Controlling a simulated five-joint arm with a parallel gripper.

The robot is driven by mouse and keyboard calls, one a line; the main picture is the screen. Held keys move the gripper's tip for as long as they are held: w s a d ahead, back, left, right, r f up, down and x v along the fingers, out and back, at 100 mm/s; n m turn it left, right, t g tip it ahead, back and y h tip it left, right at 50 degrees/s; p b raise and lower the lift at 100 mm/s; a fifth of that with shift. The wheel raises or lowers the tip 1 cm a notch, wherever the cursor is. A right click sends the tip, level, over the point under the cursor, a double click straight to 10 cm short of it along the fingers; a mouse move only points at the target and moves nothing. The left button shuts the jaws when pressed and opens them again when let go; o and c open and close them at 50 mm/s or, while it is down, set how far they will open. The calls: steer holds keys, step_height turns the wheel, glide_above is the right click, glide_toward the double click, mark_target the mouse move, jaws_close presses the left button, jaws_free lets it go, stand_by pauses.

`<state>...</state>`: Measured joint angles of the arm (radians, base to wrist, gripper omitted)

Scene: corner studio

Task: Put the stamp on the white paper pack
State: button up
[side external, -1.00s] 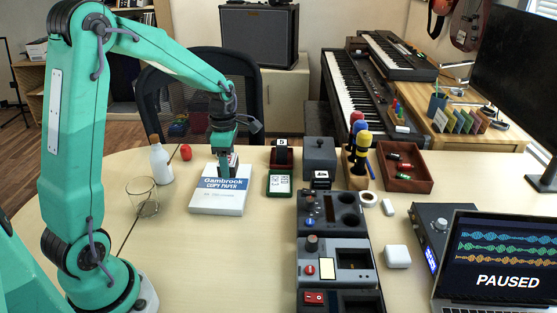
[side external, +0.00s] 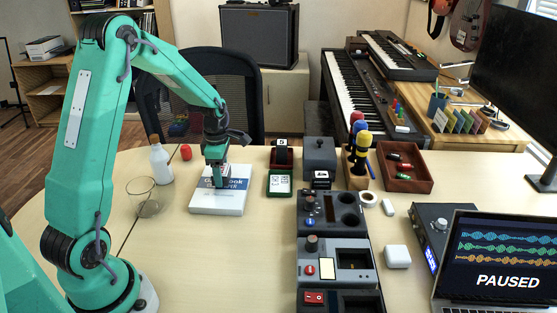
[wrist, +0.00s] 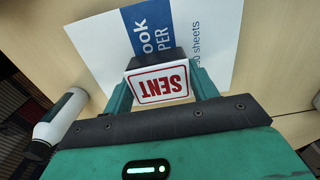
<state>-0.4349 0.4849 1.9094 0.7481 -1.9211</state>
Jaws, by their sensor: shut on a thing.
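The white paper pack (side external: 216,204) with a blue label lies flat on the table, left of centre in the side view. It also fills the upper part of the wrist view (wrist: 216,36). My gripper (side external: 218,181) is over the pack, pointing down, its fingers covering part of the label. In the wrist view, my gripper (wrist: 160,84) is shut on the stamp (wrist: 158,84), a dark block with a white, red-bordered plate reading SENT. In the side view the stamp is mostly hidden by the fingers. I cannot tell whether it touches the pack.
A white bottle (side external: 160,165) and a clear glass (side external: 143,200) stand left of the pack. A red object (side external: 186,152) is behind it. Right of the pack are a green-edged stamp pad (side external: 279,183), a dark red holder (side external: 281,158) and several grey desk units (side external: 335,255).

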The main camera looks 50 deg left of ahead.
steer(key=shift+f, duration=0.45)
steer(key=shift+f, duration=0.1)
steer(key=o, duration=1)
step_height(320, 180, up, 12)
stand_by(0.7)
